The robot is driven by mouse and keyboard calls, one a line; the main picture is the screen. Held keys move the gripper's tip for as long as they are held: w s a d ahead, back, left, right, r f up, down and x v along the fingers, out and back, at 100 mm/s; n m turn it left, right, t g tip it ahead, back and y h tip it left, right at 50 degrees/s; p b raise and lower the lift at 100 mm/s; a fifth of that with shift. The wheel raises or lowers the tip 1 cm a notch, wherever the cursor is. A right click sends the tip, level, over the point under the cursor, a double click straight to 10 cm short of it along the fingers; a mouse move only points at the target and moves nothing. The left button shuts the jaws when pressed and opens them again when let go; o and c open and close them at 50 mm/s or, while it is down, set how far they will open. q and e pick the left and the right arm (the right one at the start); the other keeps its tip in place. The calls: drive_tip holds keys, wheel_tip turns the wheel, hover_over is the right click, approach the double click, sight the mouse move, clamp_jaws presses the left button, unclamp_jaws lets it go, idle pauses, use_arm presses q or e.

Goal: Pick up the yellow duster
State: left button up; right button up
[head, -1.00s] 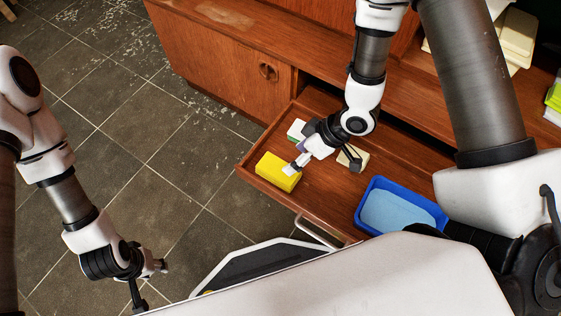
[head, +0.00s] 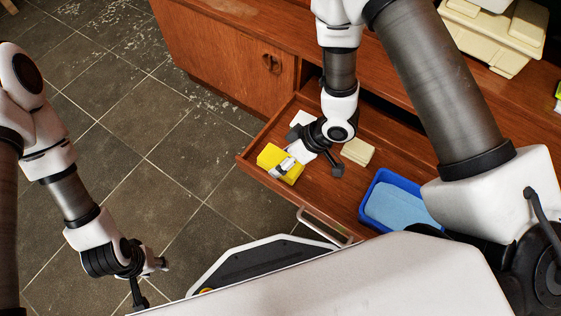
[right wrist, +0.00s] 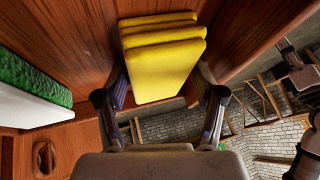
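The yellow duster (head: 268,155) lies in the near left corner of the pulled-out drawer (head: 330,208). In the right wrist view it is a folded yellow stack (right wrist: 165,60) between the two fingers. My right gripper (head: 308,168) is over the duster, with one finger lying across it in the head view. Its fingers (right wrist: 162,95) are spread about as wide as the duster, one on each side; firm contact is not clear. My left gripper (head: 151,284) is open and empty above the tiled floor at the lower left.
A white-and-green sponge (right wrist: 35,92) lies beside the duster. A cream block (head: 358,151) and a blue tray (head: 375,188) with a light blue inside are further right in the drawer. The drawer's walls stand close to the duster. Cabinet doors (head: 235,62) are behind.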

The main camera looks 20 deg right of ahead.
drive_tip(key=shift+c, duration=0.6)
wheel_tip(320, 180, up, 10)
drive_tip(key=p, duration=0.5)
drive_tip(key=shift+f, duration=0.25)
drive_tip(key=shift+r, duration=0.35)
